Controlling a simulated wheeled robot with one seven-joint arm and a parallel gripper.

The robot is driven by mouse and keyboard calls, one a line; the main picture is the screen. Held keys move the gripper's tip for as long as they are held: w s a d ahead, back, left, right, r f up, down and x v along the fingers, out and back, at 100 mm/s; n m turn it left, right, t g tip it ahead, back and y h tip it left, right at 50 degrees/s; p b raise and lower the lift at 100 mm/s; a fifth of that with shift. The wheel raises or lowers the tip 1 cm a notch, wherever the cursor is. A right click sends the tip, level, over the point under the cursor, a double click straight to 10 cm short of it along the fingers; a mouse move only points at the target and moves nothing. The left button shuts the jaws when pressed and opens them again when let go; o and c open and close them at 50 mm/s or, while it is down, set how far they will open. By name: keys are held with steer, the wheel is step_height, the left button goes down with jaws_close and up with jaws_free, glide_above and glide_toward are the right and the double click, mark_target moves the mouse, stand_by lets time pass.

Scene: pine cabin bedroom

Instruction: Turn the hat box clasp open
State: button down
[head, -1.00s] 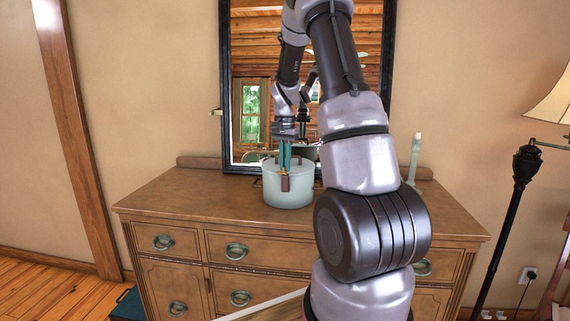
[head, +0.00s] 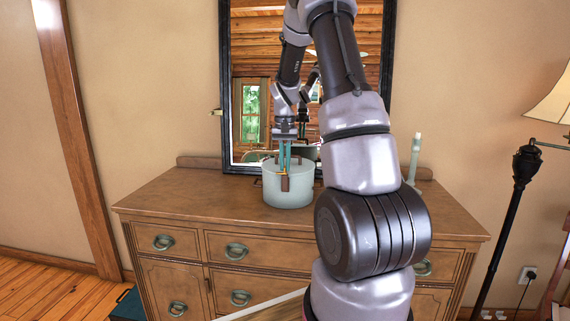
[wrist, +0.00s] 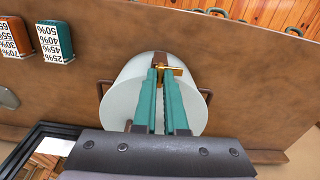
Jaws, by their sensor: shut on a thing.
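The hat box (head: 289,190) is a pale grey-green round box on the dresser, with a brown strap (head: 284,184) down its front. In the wrist view the box (wrist: 135,88) lies beneath my fingers. The small gold clasp (wrist: 177,71) is at the strap, between my fingertips, with its end sticking out to the right. My gripper (head: 284,172) points down with teal fingers at the box's front upper edge. In the wrist view my gripper (wrist: 161,70) is shut on the clasp. The fingers hide part of the clasp and the lid.
The wooden dresser (head: 180,203) has free top on both sides of the box. A dark-framed mirror (head: 224,100) stands close behind. A pale bottle-like object (head: 415,155) is at the right.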

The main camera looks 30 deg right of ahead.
steer(key=c, duration=1)
jaws_free()
steer(key=shift+o, duration=0.2)
step_height(320, 180, up, 11)
steer(key=shift+a, duration=0.1)
steer(key=s+a+r+n+t, duration=0.1)
steer(key=s+a+r+t, duration=0.1)
steer(key=s+a+r, duration=0.35)
steer(key=s+a+r+t, duration=0.1)
steer(key=s+a+r, duration=0.3)
steer(key=s, duration=0.3)
steer(key=s+a+n+t+y, duration=0.1)
steer(key=s+a+t, duration=0.3)
steer(key=s, duration=1)
steer(key=shift+s+a+r+y, duration=0.15)
steer(key=shift+a+r+y, duration=0.25)
steer(key=shift+a, duration=0.45)
